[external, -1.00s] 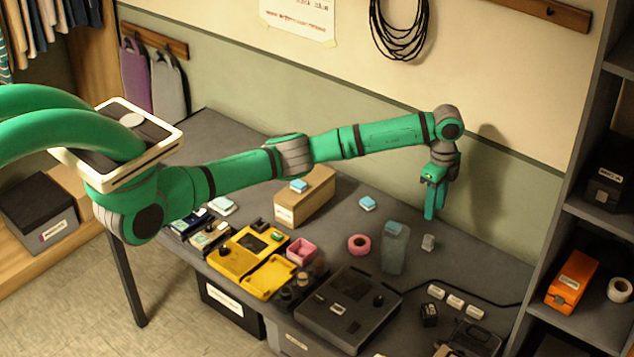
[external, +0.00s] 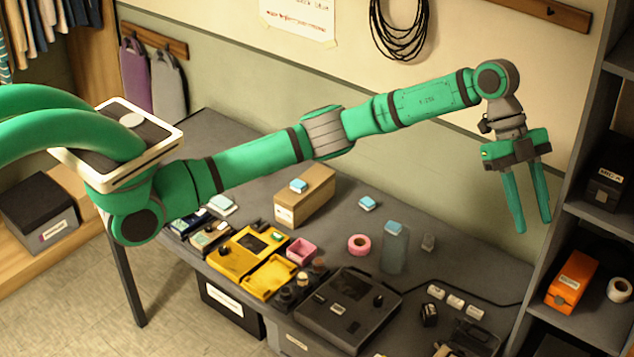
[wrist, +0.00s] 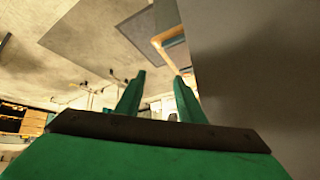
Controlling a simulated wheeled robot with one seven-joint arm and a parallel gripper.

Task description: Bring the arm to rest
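My gripper (external: 534,226) is raised above the right end of the grey table (external: 345,207), close to the back wall and the dark shelf. Its two green fingers point down and stand apart, with nothing between them. In the wrist view the fingers (wrist: 158,90) also show apart and empty. My green arm stretches from the left across the picture, above the table, with the wrist at the upper right.
The dark shelf (external: 570,208) stands right of my gripper, with an orange box (external: 571,282) on it. On the table are a translucent bottle (external: 395,250), a yellow case (external: 240,254), a dark device (external: 345,302) and a cardboard box (external: 305,197).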

